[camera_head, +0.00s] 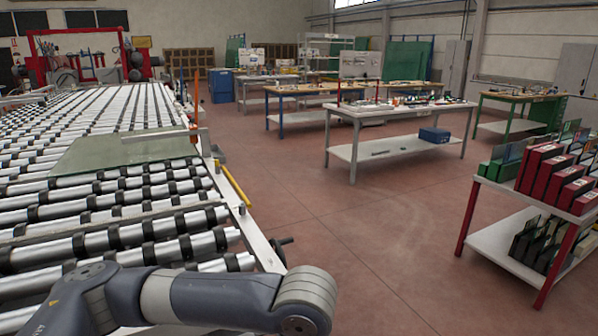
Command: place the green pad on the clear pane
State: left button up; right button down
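A flat green-tinted pane (115,155) lies on the roller conveyor at the left. It looks see-through, and I cannot tell for sure that it is the clear pane. I cannot pick out a separate green pad on or near it. A grey arm link of mine crosses the bottom left, in front of the near rollers. Neither of my grippers shows in the head view, so I cannot see whether they hold anything.
The roller conveyor (100,222) fills the left side, with an orange upright post (196,97) and a yellow bar (233,183) along its edge. A red-framed rack (466,214) with red and dark holders stands at the right. A white workbench (395,113) stands beyond open reddish floor (350,230).

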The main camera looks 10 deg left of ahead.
aim_at(140, 145)
jog(key=i+l, duration=0.25)
jog(key=l, duration=0.15)
jog(key=i+l+z, duration=0.1)
jog(key=l, duration=0.35)
jog(key=i+l, duration=0.35)
jog(key=i+l+z, duration=0.1)
jog(key=i+l, duration=0.15)
jog(key=l, duration=0.15)
jog(key=i+u, duration=0.3)
jog(key=i, duration=0.3)
jog(key=i+u, duration=0.3)
jog(key=i, duration=0.25)
jog(key=i+l+u, duration=0.3)
jog(key=i, duration=0.3)
jog(key=i+u, duration=0.25)
jog(key=i, duration=0.55)
jog(key=i+l+u, duration=0.2)
jog(key=i, duration=0.55)
jog(key=i+l+u, duration=0.1)
jog(key=i+u, duration=0.3)
jog(key=i, duration=1.15)
